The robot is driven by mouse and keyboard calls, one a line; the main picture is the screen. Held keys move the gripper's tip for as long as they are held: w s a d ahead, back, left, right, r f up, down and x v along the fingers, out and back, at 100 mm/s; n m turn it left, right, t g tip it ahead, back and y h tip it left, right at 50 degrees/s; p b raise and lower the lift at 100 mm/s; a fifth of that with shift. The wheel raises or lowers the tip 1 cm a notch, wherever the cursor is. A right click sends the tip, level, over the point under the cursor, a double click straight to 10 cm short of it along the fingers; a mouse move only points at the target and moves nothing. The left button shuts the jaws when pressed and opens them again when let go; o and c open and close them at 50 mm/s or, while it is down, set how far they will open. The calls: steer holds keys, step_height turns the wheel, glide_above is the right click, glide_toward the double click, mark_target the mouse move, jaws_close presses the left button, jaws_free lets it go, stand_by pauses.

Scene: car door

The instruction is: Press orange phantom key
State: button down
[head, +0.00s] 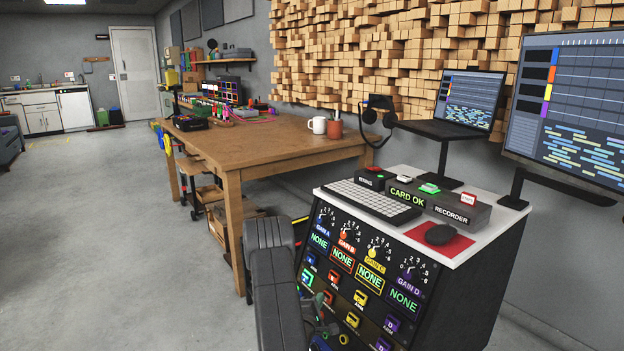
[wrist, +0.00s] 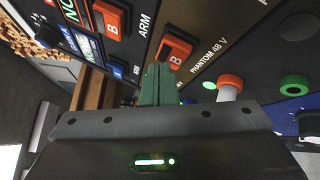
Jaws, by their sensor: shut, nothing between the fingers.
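The orange phantom key (wrist: 176,50), marked B, sits beside the "PHANTOM 48 V" lettering in the wrist view. In the head view I take it to be the lower orange key (head: 328,297) on the console front, small and partly dark. My gripper (wrist: 158,70) has green fingers, closed together with nothing between them. Its tips overlap the lower left edge of the key in the wrist view. I cannot tell whether they touch it. In the head view my arm covers the console's left side and the fingers are hard to make out.
Another orange B key (wrist: 112,18) lies beside the "ARM" lettering. An orange-ringed socket with a plug (wrist: 230,88) and a green-ringed socket (wrist: 294,86) are near the gripper. A wooden table (head: 240,148) stands behind the console. Floor at left is clear.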

steer(key=shift+s+a+r+p, duration=0.15)
steer(key=shift+s+a+r, duration=0.15)
steer(key=shift+s+a, duration=0.35)
steer(key=shift+s+a+r+p, duration=0.1)
steer(key=shift+s+a+r, duration=0.3)
steer(key=shift+a, duration=0.4)
steer(key=shift+s+a+r+p, duration=0.15)
steer(key=shift+s+a+r, duration=0.1)
steer(key=shift+s+a, duration=0.4)
steer(key=shift+w+a, duration=0.1)
